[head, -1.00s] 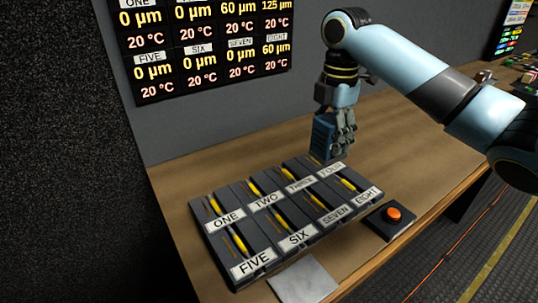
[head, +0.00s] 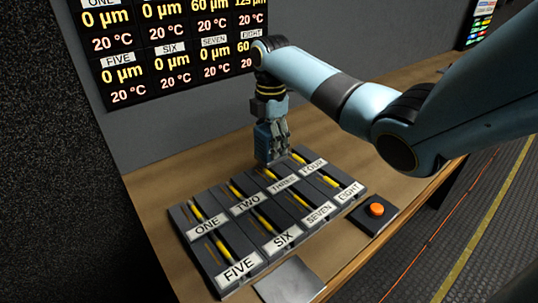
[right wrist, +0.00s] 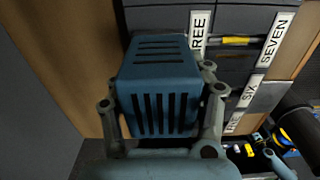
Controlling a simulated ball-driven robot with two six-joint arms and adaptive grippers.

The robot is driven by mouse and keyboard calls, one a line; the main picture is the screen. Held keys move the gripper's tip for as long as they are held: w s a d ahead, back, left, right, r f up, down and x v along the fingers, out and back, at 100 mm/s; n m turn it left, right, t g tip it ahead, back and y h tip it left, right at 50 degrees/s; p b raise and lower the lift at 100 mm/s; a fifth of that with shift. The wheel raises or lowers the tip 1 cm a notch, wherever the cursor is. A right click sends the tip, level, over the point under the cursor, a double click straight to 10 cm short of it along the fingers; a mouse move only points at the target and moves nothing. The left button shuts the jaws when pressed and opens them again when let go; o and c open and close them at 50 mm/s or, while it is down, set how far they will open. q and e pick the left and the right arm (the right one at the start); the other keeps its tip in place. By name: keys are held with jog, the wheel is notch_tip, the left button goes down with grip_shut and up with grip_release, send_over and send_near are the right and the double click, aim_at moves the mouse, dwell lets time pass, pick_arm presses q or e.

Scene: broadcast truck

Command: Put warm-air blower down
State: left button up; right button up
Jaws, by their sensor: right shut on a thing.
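The warm-air blower is a blue slotted box (head: 263,141), held upright by my right gripper (head: 281,138) at the back edge of the numbered panel, behind THREE and FOUR. In the right wrist view the blower (right wrist: 160,85) fills the middle, with the fingers of the right gripper (right wrist: 162,110) on both sides of it. I cannot tell whether its underside touches anything. The panel (head: 225,206) has slots labelled ONE to EIGHT with yellow strips in them. My left gripper is not in view.
The panel lies on a wooden bench (head: 170,173). An orange button (head: 376,209) on a dark base is right of it, and a grey plate (head: 290,281) lies in front. A display (head: 180,45) of µm and °C readings hangs on the wall behind.

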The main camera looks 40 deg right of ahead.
aim_at(269, 155)
jog(key=shift+w+a+f, duration=0.1)
jog(key=shift+w+f, duration=0.1)
notch_tip(269, 155, down, 3)
jog(key=shift+f, duration=0.2)
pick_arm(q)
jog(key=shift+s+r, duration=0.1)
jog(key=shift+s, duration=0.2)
pick_arm(e)
jog(key=shift+f, duration=0.25)
jog(key=shift+f, duration=0.15)
jog(key=o, duration=1.5)
